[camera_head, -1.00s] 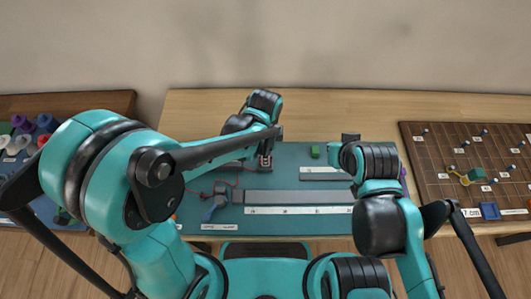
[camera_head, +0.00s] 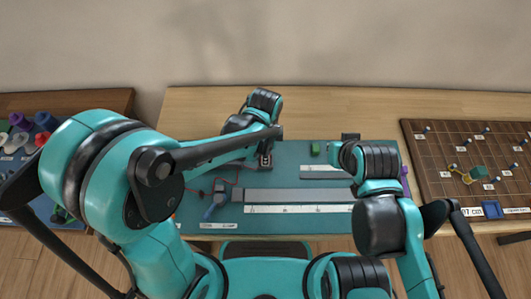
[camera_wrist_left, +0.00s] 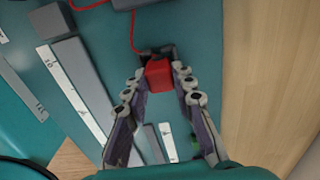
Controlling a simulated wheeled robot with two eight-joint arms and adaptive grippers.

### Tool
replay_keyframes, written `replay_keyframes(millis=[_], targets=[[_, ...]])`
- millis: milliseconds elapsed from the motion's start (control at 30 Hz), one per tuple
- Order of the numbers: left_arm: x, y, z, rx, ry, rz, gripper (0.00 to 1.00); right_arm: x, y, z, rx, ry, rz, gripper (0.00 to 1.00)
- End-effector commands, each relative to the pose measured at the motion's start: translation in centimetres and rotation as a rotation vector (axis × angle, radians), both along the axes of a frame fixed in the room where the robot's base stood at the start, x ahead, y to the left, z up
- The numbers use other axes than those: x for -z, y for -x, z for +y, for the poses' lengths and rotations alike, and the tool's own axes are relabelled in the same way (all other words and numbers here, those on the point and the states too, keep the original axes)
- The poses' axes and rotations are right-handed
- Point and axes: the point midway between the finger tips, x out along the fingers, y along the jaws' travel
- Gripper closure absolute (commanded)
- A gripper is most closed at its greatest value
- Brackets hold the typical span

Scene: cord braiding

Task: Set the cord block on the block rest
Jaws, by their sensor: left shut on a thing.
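The red cord block (camera_wrist_left: 160,75) is between the fingertips of my left gripper (camera_wrist_left: 160,82) in the left wrist view. The gripper is shut on it. A thin red cord (camera_wrist_left: 132,32) runs from near the block toward a dark grey body at the top edge. A dark bracket-like piece (camera_wrist_left: 148,52) is right behind the block; I cannot tell whether they touch or whether it is the block rest. In the head view my left gripper (camera_head: 265,160) is over the mat's far left part. My right arm's wrist hides its fingers.
The teal mat (camera_head: 285,175) carries long grey bars with white rulers (camera_head: 300,209), a blue-grey clamp-like piece (camera_head: 218,192) and a small green block (camera_head: 315,149). A brown pegboard (camera_head: 440,180) stands at right. A tray of spools (camera_head: 45,121) is at left.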

Motion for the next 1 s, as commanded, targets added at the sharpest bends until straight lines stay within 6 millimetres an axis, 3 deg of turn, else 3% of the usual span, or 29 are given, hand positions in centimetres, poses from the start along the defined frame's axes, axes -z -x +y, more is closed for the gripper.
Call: replay_keyframes(millis=[633, 667, 733, 1000], targets=[[0.96, -0.01, 0.0, 0.0, 0.0, 0.0, 1.0, 0.87, 0.0, 0.0, 0.0, 0.0, 0.0, 1.0], [0.96, -0.01, 0.0, 0.0, 0.0, 0.0, 0.73, 0.87, 0.0, 0.0, 0.0, 0.0, 0.0, 1.0], [0.85, -0.01, 0.0, 0.0, 0.0, 0.0, 0.54, 0.76, 0.0, 0.0, 0.0, 0.0, 0.0, 1.0], [0.83, -0.01, 0.0, 0.0, 0.0, 0.0, 0.51, 0.73, -0.01, 0.0, 0.0, 0.0, 0.0, 1.0]])
